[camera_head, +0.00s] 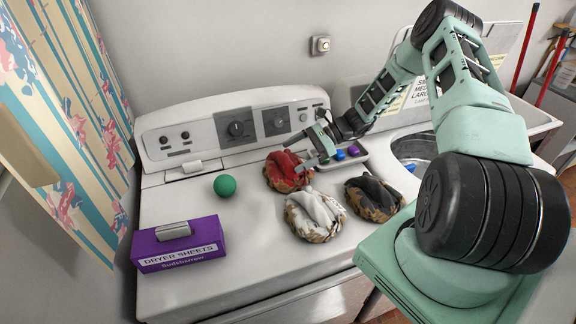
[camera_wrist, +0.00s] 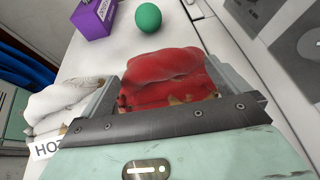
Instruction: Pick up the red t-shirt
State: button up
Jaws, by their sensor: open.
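The red t-shirt (camera_head: 284,167) is a crumpled red bundle with tan-brown patches on top of the white machine. In the head view my gripper (camera_head: 307,157) reaches it from the right, with its fingers over the right part of the bundle. In the wrist view the red t-shirt (camera_wrist: 165,75) lies ahead of and between the two fingers of my gripper (camera_wrist: 168,95). The gripper is open. I cannot tell whether the fingers touch the cloth. The gripper body hides the near part of the shirt in the wrist view.
A white bundle (camera_head: 316,213) and a black bundle (camera_head: 372,197) lie close by in front. A green ball (camera_head: 225,186) and a purple dryer sheets box (camera_head: 180,245) are to the left. A tray (camera_head: 352,161) with small coloured items stands right. The control panel (camera_head: 236,128) rises behind.

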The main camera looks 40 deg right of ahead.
aim_at(286, 160)
jog(key=p+x, duration=0.2)
jog(key=x, duration=0.1)
jog(key=shift+a+f, duration=0.1)
jog(key=shift+a, duration=0.1)
jog(key=shift+w+a+f, duration=0.15)
jog(key=shift+a+f, duration=0.05)
jog(key=shift+f, duration=0.1)
jog(key=shift+c, duration=0.3)
jog(key=c, duration=0.9)
jog(key=shift+c, duration=0.2)
jog(key=shift+a+r, duration=0.1)
